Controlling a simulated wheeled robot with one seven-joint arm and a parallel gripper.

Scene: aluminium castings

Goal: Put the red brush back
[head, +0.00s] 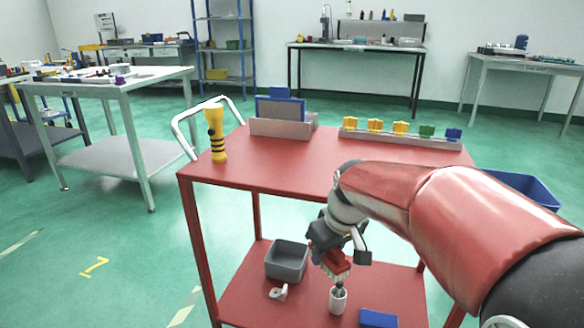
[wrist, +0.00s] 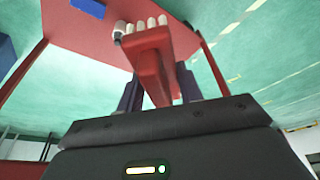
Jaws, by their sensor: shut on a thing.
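The red brush (head: 338,264) is in my gripper (head: 328,243), held below the cart's top and above its lower shelf. In the wrist view the red brush (wrist: 152,70) stands between the two dark fingers of my gripper (wrist: 158,88), which are shut on it. Its pale bristle tufts point away from the palm. In the head view a white cup (head: 338,302) with something in its mouth stands on the lower shelf just below the brush. My arm hides part of the cart's right side.
The red cart (head: 262,168) has a yellow torch (head: 216,135), a grey holder (head: 281,128) and a rack (head: 400,137) of coloured pieces on top. Its lower shelf bears a grey bin (head: 286,262), a small white part (head: 279,292) and a blue block (head: 378,318).

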